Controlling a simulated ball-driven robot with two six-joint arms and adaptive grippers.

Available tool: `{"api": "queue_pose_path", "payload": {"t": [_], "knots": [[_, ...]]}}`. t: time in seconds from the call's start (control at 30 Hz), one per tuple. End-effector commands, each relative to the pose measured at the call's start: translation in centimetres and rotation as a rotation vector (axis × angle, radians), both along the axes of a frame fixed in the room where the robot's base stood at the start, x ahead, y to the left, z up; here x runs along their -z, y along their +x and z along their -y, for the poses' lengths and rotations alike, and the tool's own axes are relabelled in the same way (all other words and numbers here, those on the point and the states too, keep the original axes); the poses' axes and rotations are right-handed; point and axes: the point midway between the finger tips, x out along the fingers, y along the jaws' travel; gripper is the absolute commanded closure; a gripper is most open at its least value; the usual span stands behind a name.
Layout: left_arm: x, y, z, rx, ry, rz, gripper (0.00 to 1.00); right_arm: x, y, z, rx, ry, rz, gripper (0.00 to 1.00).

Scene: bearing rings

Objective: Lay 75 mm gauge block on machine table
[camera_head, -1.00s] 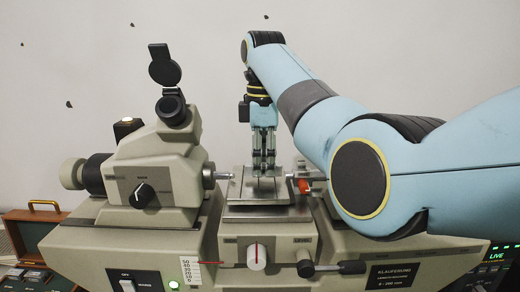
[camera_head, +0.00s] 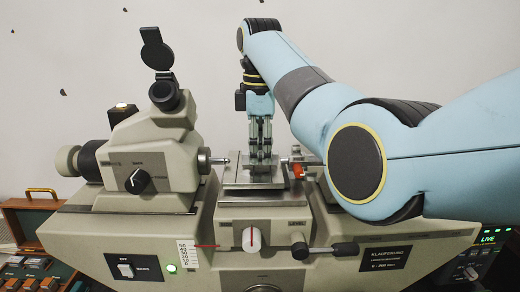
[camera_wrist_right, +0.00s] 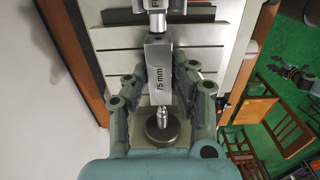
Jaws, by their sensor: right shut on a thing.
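The 75 mm gauge block (camera_wrist_right: 158,75) is a grey bar with its label facing the right wrist camera. My right gripper (camera_head: 261,154) is shut on it, with a finger on either side in the wrist view. The machine table (camera_head: 238,180) is a small grey metal platform below the gripper in the head view. The block lines up with the machine's two measuring tips, one beyond each end in the wrist view. The fingers hide part of the block in the head view, and I cannot tell if it touches the table. My left gripper is out of view.
The left measuring spindle (camera_head: 219,160) points at the table from the left. An orange-red part (camera_head: 297,171) is by the right tip. A knob (camera_head: 251,239) and a lever (camera_head: 345,249) are at the front. An open wooden case (camera_head: 30,210) is at far left.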

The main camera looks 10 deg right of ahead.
Motion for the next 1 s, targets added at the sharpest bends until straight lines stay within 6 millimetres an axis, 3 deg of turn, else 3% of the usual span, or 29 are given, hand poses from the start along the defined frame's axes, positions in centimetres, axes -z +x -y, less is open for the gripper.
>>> {"api": "queue_pose_path", "payload": {"t": [1.0], "knots": [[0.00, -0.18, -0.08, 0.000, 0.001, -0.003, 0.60, 0.44, 0.04, -0.02, 0.000, 0.000, 0.001, 1.00]]}}
